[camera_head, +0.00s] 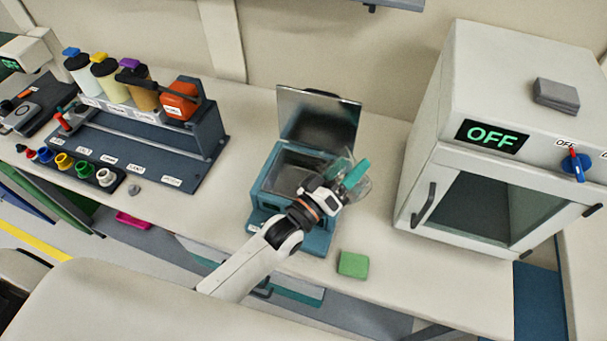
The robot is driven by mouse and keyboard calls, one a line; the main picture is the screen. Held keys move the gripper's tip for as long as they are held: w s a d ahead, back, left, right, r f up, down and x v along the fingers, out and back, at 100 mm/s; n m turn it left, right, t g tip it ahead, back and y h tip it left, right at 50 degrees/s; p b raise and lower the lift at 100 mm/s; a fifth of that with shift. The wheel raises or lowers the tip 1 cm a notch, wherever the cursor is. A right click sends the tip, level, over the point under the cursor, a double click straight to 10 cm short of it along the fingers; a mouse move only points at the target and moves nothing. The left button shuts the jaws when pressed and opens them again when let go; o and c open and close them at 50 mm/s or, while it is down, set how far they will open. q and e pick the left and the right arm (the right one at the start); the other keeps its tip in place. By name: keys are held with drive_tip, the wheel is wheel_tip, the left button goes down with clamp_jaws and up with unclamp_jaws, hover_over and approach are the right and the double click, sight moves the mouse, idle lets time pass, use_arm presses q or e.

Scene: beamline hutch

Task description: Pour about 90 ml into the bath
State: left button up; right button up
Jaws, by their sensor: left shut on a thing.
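The bath (262,187) is a teal box with a dark open basin on the bench, its grey lid (318,118) raised at the back. My left arm reaches in from below, across the bath's front right. My left gripper (343,182) is at the bath's right side, shut on a clear vessel (363,188). The vessel looks tilted beside a teal part. Its liquid level and exact rim cannot be made out, and no stream is visible. The gripper and arm hide part of the bath. My right gripper is not in view.
A green block (353,264) lies on the bench in front of the bath. A white oven (500,140) marked OFF stands at right. A dark rack (150,150) with several capped bottles and coloured caps stands at left. Bench between bath and oven is mostly clear.

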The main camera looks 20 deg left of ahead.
sight(363, 185)
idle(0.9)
use_arm(q)
drive_tip(key=shift+s+d+f+m+p, duration=0.15)
drive_tip(key=shift+m+p, duration=0.15)
drive_tip(key=shift+m, duration=0.3)
drive_tip(key=shift+w+d+f+m+p, duration=0.1)
drive_tip(key=shift+m+p, duration=0.2)
drive_tip(key=shift+m, duration=0.3)
drive_tip(key=m+p, duration=0.1)
drive_tip(key=d+m+g+p, duration=0.1)
drive_tip(key=m, duration=0.1)
drive_tip(key=shift+s+d+r, duration=0.1)
drive_tip(key=shift+s+d, duration=0.15)
drive_tip(key=shift+d, duration=0.05)
drive_tip(key=shift+s+d+f+m+g+p, duration=0.15)
drive_tip(key=shift+d+m+g+p, duration=0.15)
drive_tip(key=shift+m, duration=0.3)
drive_tip(key=shift+s+d+f+m+g+p, duration=0.15)
drive_tip(key=shift+d+m+g+p, duration=0.15)
drive_tip(key=shift+m, duration=0.3)
drive_tip(key=shift+d+f+m, duration=0.4)
drive_tip(key=shift+f+m, duration=0.1)
drive_tip(key=shift+m, duration=0.6)
